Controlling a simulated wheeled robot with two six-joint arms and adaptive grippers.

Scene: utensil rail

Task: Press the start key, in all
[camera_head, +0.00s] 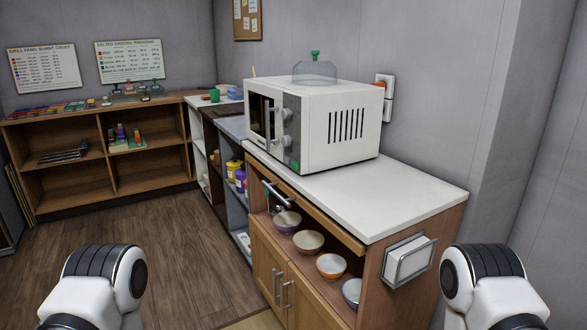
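A white microwave (312,145) stands on the white counter, its front turned to the left. Its dark door window (261,118) looks shut. A narrow grey control panel beside the door carries two round knobs (287,114) and, low down, a small green key (295,166), which I take for the start key; any marking on it is too small to read. Only white and black arm links of mine show at the bottom left and bottom right. Neither of my grippers is in view, and nothing of mine touches the microwave.
A clear dome with a green knob (315,72) sits on the microwave. The white counter top (370,200) is bare in front. Below, an open shelf holds several bowls (308,241); a grey holder (408,262) hangs on the side. The wooden floor (150,260) is clear at left.

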